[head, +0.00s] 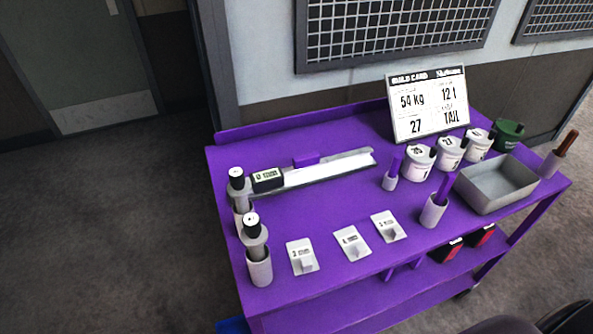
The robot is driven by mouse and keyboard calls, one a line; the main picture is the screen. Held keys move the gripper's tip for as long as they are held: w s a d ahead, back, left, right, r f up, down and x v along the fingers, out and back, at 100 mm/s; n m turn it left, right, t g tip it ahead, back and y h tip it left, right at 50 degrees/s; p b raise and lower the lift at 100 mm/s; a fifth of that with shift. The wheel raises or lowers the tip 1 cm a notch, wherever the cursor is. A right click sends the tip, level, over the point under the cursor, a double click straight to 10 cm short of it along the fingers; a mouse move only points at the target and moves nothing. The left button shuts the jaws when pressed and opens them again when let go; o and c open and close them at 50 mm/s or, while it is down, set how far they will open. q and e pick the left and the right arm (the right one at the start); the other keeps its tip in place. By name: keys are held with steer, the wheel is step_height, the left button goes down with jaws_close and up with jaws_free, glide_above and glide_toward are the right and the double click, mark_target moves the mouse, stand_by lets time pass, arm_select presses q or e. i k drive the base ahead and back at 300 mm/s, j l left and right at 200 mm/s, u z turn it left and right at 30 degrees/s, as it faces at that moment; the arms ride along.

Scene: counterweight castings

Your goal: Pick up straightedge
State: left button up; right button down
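The long pale metal bar (330,173), which looks like the straightedge, lies on the purple cart top (330,215) near its back left. It runs from the left up to the right. A small black block with a white label (267,180) sits at its left end. A purple piece (306,160) shows behind its middle; I cannot tell whether it is attached. Neither of my grippers can be made out in the head view.
Two cylindrical tools in white holders (259,268) stand at the cart's left edge. Several white labelled plates (352,243) lie in front. White tubs (419,164), a metal tray (494,186) and a build card (427,103) are at right. Dark floor (90,230) is clear at left.

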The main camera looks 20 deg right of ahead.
mark_target(305, 166)
steer(key=l+u, duration=0.25)
steer(key=l, duration=0.15)
steer(key=k+l+u, duration=0.25)
steer(key=l, duration=0.15)
steer(key=l+u, duration=0.3)
steer(key=k+l+u, duration=0.25)
steer(key=l, duration=0.2)
steer(key=k+l+u, duration=0.25)
steer(key=i+l, duration=0.05)
steer(key=i, duration=0.05)
